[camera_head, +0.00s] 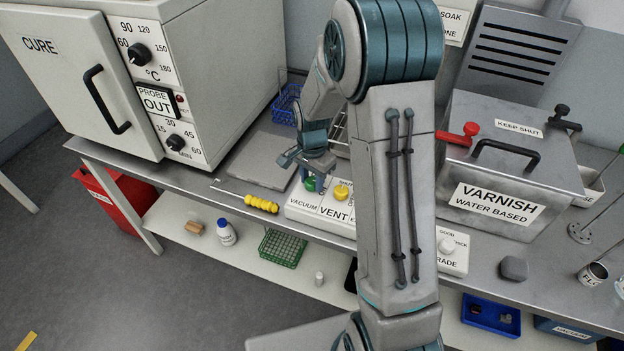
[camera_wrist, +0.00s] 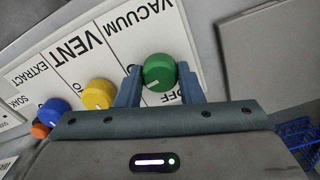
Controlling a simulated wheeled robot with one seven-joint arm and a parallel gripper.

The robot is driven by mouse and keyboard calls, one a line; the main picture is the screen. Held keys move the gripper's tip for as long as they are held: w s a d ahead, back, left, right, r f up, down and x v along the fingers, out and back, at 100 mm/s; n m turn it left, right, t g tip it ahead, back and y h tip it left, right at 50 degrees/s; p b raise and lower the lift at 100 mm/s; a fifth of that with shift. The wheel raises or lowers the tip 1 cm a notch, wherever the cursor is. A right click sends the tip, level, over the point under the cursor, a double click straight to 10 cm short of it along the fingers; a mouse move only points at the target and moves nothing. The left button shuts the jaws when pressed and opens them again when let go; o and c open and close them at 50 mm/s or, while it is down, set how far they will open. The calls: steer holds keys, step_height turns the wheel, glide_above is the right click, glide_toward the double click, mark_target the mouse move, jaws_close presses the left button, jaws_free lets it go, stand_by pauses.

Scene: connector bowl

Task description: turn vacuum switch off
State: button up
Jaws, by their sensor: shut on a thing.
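The vacuum switch is a green round knob (camera_wrist: 159,72) on a white panel (camera_wrist: 95,48), under the upside-down word VACUUM in the wrist view. It also shows in the head view (camera_head: 310,184), partly covered by my gripper. My gripper (camera_wrist: 160,80) is shut on the green knob, one blue-grey finger on each side. A short white mark on the knob points to the lower left in the wrist view. The letters OFF show beside the right finger; other lettering near the left finger is partly hidden.
A yellow knob (camera_wrist: 98,94) marked VENT sits beside the green one, with a blue knob (camera_wrist: 53,110) and an orange part (camera_wrist: 40,131) beyond. A yellow ribbed object (camera_head: 261,204) lies left of the panel. A flat grey plate (camera_head: 262,160) lies behind. The cure oven (camera_head: 215,70) stands left.

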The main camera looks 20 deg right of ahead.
mark_target(311, 180)
steer(key=n+b, duration=0.1)
steer(key=n, duration=0.3)
steer(key=shift+b, duration=0.3)
steer(key=n+b, duration=0.1)
steer(key=n, duration=0.7)
steer(key=shift+r+n, duration=0.1)
steer(key=shift+n, duration=2)
steer(key=shift+w, duration=0.1)
steer(key=o, duration=1)
steer(key=shift+a, duration=0.1)
steer(key=shift+c, duration=0.2)
step_height(311, 180, up, 14)
steer(key=shift+b, duration=0.35)
